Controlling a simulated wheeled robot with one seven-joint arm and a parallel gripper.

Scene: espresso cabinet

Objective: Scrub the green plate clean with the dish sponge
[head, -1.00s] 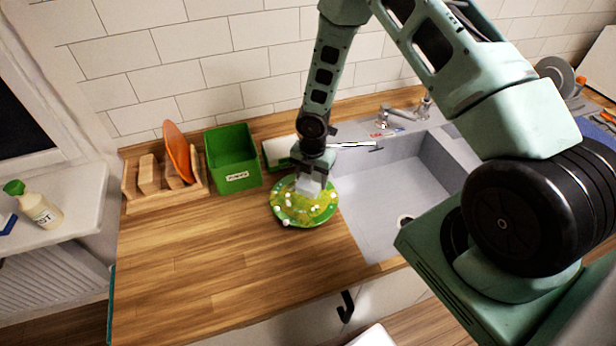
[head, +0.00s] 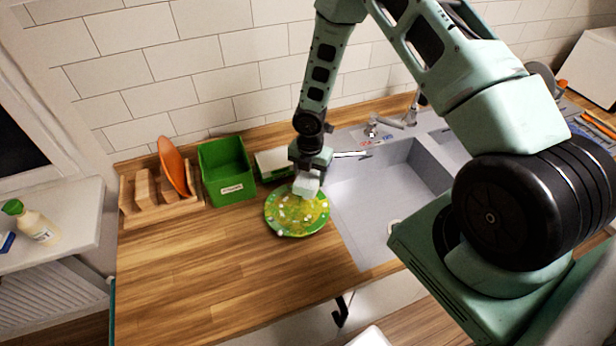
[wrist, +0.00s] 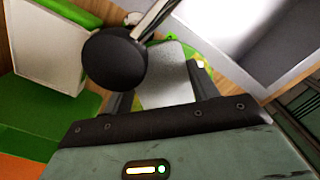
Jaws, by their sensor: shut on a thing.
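The green plate (head: 290,225) lies on the wooden counter just left of the sink, with yellowish smears and several whitish bits on it. My gripper (head: 308,184) is over the plate's far right part, pointing down, shut on a pale grey-white block, the dish sponge (head: 306,186). The sponge also shows between the fingers in the wrist view (wrist: 168,75). The sponge is at or just above the plate; I cannot tell if it touches. In the wrist view, the plate (wrist: 201,58) is mostly hidden behind the sponge and gripper.
A green bin (head: 226,170) and a white-and-green box (head: 272,164) stand behind the plate. A wooden rack (head: 160,196) holds an orange plate (head: 173,165). The grey sink (head: 375,200) with its faucet is to the right. The front left counter is clear.

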